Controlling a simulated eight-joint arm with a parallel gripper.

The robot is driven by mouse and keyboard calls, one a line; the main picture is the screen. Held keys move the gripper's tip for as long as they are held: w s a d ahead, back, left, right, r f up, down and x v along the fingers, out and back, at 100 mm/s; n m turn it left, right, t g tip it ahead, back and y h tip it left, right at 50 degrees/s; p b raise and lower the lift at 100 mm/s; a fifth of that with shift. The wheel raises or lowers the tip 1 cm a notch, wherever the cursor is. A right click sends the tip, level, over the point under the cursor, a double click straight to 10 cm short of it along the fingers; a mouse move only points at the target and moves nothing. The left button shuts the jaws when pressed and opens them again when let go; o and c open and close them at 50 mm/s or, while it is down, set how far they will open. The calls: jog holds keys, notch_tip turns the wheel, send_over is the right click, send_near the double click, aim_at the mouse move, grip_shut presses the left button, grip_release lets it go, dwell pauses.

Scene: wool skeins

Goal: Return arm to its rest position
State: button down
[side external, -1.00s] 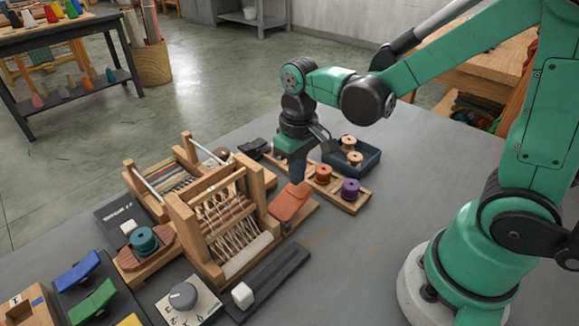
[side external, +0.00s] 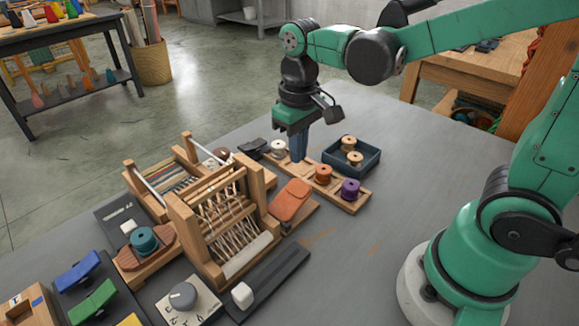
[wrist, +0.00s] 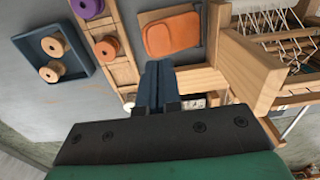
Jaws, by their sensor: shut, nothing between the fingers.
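My green arm ends in my gripper (side external: 300,143), which points down above the back end of a wooden spool rack (side external: 338,192). Its dark blue fingers are together with nothing between them; they also show in the wrist view (wrist: 157,85). The rack carries an orange spool (side external: 323,175), a purple spool (side external: 350,189) and a white spool (side external: 278,149). Whether the fingertips touch the rack cannot be told.
A wooden loom (side external: 217,225) stands left of the gripper, with an orange pad (side external: 291,200) beside it. A dark tray (side external: 366,166) with two tan spools is right of the gripper. The grey table is clear toward my base.

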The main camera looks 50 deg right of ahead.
jog(key=t, duration=0.2)
jog(key=s+r+t, duration=0.1)
jog(key=t, duration=0.1)
jog(key=s+d+r+t, duration=0.1)
jog(key=t, duration=0.2)
jog(key=shift+s+r, duration=0.15)
jog(key=shift+r, duration=0.05)
dwell(1.0)
